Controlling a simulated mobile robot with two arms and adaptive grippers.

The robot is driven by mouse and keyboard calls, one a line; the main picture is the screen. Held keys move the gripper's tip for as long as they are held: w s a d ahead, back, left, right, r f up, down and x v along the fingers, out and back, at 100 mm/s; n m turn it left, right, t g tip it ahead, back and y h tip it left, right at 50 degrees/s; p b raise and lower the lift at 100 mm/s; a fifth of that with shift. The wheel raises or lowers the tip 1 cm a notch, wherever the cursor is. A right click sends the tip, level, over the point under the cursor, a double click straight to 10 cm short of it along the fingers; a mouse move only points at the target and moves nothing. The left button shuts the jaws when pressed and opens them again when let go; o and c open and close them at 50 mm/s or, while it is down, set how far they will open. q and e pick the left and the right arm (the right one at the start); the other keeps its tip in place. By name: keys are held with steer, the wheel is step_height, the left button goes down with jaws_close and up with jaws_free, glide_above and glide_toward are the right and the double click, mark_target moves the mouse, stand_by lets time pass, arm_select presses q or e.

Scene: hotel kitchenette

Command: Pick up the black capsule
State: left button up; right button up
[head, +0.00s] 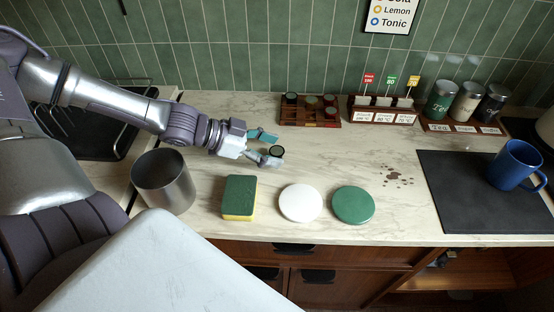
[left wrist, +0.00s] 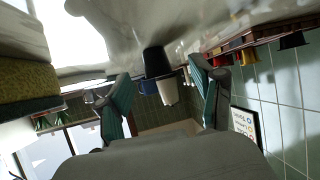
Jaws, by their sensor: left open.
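The black capsule (head: 277,151) stands on the marble counter in the head view, just off the tips of my left gripper (head: 266,147). In the left wrist view the capsule (left wrist: 155,61) shows ahead of the gap between the two teal-padded fingers (left wrist: 162,88). The picture there is turned over, with the counter at the top. My left gripper is open and low over the counter, with one finger toward the wall and one toward the front edge. It holds nothing. I cannot tell whether a finger touches the capsule. My right gripper is not in view.
A wooden capsule rack (head: 310,122) stands behind the capsule. A sponge (head: 239,198), a white disc (head: 300,203) and a green disc (head: 353,205) lie in front. A metal canister (head: 164,182) stands below my left arm. A blue mug (head: 514,165) is far right. Brown spots (head: 398,177) mark open counter.

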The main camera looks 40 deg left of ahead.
arm_select(q)
steer(key=shift+b+x, duration=0.4)
steer(key=shift+x, duration=0.45)
steer(key=c, duration=0.8)
steer(key=shift+c, duration=0.2)
steer(key=shift+r, duration=0.15)
